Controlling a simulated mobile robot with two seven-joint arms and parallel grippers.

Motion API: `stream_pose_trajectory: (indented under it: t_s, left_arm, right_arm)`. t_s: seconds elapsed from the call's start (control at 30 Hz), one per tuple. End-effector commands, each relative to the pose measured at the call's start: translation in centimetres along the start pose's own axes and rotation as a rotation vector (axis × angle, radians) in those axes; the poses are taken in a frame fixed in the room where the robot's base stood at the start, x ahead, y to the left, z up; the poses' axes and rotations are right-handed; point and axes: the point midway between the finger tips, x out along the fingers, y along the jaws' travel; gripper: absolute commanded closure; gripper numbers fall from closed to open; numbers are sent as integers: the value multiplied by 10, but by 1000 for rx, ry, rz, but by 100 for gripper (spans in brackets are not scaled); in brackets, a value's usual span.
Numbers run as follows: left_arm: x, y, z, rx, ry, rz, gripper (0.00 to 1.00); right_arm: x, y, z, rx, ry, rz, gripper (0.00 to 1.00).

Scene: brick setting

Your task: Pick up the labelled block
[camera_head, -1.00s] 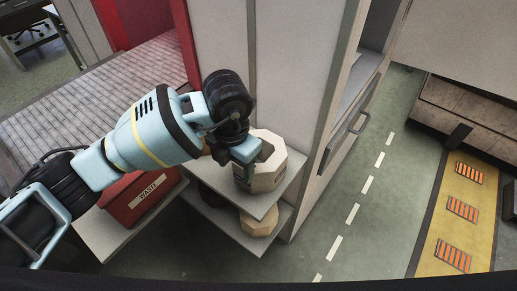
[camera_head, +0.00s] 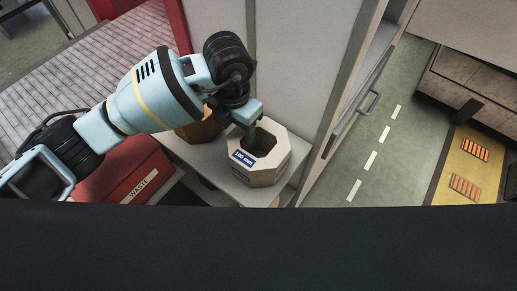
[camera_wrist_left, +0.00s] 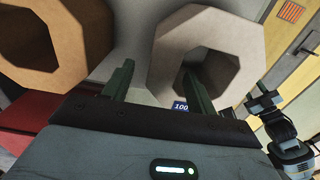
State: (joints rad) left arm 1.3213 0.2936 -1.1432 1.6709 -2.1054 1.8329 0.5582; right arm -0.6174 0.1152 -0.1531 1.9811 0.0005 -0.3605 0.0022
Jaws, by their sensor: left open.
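The labelled block (camera_head: 279,163) is a pale octagonal ring with a wide hole and a blue "100 mm" label. It sits on the upper grey shelf in the head view. It also shows in the wrist view (camera_wrist_left: 180,48), its label partly hidden by my gripper. My left gripper (camera_head: 251,130) is open and empty at the block's left rim. In the wrist view its fingers (camera_wrist_left: 158,85) appear on either side of the ring's near-left wall; I cannot tell how deep they reach. What looks like my right gripper (camera_wrist_left: 263,103) shows small at the right; its jaws are unclear.
A brown-orange block (camera_head: 202,130) with a hole stands to the left, partly behind my left arm; it shows in the wrist view (camera_wrist_left: 42,50). A red waste box (camera_head: 125,170) is at lower left. A cabinet wall (camera_head: 295,70) rises behind the shelf. Green floor (camera_head: 365,170) lies right.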

Motion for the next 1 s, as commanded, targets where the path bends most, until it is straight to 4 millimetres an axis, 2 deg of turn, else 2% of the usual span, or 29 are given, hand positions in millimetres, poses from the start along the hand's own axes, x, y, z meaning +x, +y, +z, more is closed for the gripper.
stream_pose_trajectory:
  t_s: [0.33, 0.63, 0.9, 1.0]
  left_arm:
    - [15, -1, 2, -1, 1, -1, 43]
    - [54, -3, 8, 0, 1, -2, 43]
    - [57, -3, 8, 1, -2, 0, 43]
    - [57, -3, 8, 1, -2, 0, 56]
  right_arm:
    - [2, 0, -11, 4, 22, 1, 64]
    - [3, 0, -12, 4, 25, 1, 64]
    - [3, 0, -12, 3, 24, 1, 64]
    - [3, 0, -11, 3, 22, 1, 64]
